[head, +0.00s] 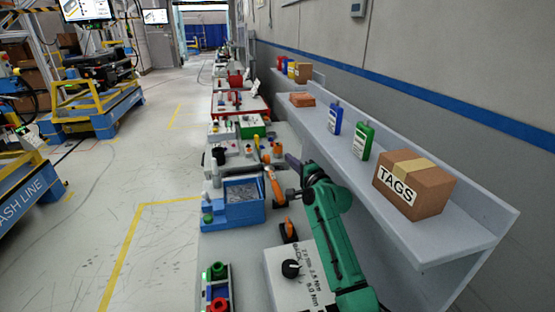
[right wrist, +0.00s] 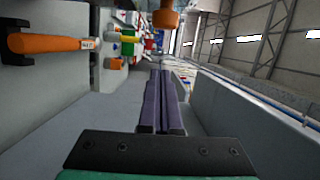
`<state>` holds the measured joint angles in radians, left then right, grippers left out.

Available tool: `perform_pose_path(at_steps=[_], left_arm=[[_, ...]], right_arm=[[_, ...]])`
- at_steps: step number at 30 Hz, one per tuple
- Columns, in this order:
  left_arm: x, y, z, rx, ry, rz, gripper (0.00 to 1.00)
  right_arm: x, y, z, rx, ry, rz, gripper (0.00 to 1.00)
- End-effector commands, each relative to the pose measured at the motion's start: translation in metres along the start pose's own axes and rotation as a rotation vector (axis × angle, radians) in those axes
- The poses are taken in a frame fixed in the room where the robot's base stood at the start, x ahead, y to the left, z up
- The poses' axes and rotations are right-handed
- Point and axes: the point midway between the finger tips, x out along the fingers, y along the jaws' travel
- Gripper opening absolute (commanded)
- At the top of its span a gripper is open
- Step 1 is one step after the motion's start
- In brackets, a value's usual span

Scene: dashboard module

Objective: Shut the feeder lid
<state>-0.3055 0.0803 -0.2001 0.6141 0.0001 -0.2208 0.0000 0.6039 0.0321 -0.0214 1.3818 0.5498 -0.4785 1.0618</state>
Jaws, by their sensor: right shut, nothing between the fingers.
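The feeder looks to be the blue box (head: 232,213) on the workbench, left of my right arm in the head view. Its top shows grey contents, so it looks uncovered; I cannot make out the lid clearly. My right gripper (head: 290,159) is past the box and to its right, above the bench near the shelf, apart from the box. In the right wrist view its two dark fingers (right wrist: 163,85) lie together with nothing between them. The box is not clearly seen in that view. My left gripper is not in view.
An orange-handled tool (head: 272,184) stands between the box and my right arm; an orange handle (right wrist: 45,43) shows in the wrist view. A white box with a black knob (head: 291,269) is nearer. The shelf (head: 450,232) with a TAGS carton (head: 425,190) runs along the right.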

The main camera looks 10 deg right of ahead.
Motion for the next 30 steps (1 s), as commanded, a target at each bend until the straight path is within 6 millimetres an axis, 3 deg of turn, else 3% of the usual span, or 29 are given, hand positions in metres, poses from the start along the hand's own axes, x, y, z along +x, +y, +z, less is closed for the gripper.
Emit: perform_pose_path(at_steps=[1, 4, 9, 30], left_arm=[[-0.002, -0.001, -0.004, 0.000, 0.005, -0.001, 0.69], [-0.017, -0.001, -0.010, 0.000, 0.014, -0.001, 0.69], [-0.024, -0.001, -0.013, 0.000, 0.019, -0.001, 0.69], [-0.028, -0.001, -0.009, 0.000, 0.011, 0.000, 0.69]], right_arm=[[0.010, -0.003, -0.001, -0.002, 0.001, 0.000, 0.00], [0.013, -0.005, 0.021, 0.003, -0.002, 0.001, 0.00], [0.017, -0.001, 0.037, 0.000, 0.000, 0.002, 0.00], [0.017, -0.002, 0.037, -0.052, 0.001, 0.014, 0.00]])
